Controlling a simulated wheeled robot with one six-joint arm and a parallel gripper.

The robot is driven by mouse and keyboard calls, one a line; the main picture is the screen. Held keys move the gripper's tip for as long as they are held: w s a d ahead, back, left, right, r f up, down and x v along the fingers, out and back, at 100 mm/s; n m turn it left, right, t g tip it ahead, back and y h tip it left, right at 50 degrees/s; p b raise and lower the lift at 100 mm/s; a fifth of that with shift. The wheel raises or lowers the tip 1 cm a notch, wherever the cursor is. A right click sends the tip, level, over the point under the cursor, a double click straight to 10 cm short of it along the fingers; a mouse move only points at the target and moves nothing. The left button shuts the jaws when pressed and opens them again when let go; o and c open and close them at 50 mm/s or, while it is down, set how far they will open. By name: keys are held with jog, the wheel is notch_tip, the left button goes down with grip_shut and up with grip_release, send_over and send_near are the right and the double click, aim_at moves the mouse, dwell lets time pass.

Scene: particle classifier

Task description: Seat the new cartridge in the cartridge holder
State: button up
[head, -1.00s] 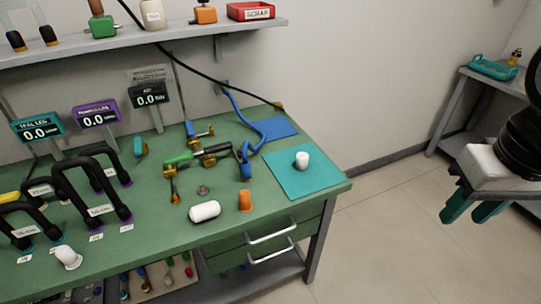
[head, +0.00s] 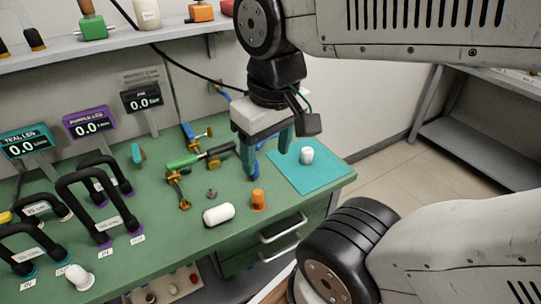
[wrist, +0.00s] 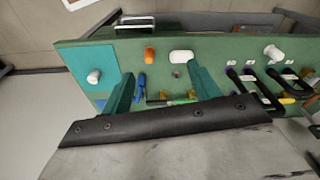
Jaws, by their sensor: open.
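A short white cylinder (head: 307,155) stands upright on a teal mat (head: 300,180) at the bench's right end; in the wrist view it is at left (wrist: 94,76). A larger white cylinder (head: 219,214) lies on its side near the bench's front, also in the wrist view (wrist: 181,57). A third white piece (head: 80,277) is at front left. I cannot tell which is the new cartridge, nor identify the holder for certain. Brass clamps with a green-handled piece (head: 184,160) sit mid-bench. My gripper (head: 268,150) is open and empty above the bench, left of the mat; its teal fingers also show (wrist: 160,80).
An orange piece (head: 258,200) stands near the bench's front edge. Black hose loops (head: 95,205) rise at left, below small displays (head: 90,123). A blue piece partly hides behind my gripper. Drawers (head: 275,240) are below. A shelf (head: 120,45) runs above.

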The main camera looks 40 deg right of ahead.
jog(key=w+d+f+m, duration=0.2)
jog(key=w+d+m, duration=0.1)
jog(key=w+d, duration=0.4)
jog(key=m+g, duration=0.1)
jog(key=m, duration=0.5)
send_over(308, 151)
jog(key=f, duration=1.4)
jog(key=shift+a, duration=0.3)
jog(key=f, duration=0.8)
jog(key=shift+w+d, duration=0.1)
jog(key=shift+d, duration=0.25)
jog(key=shift+r, duration=0.1)
jog(key=shift+c, duration=0.3)
jog(key=c, duration=1.1)
jog(key=shift+r, duration=0.15)
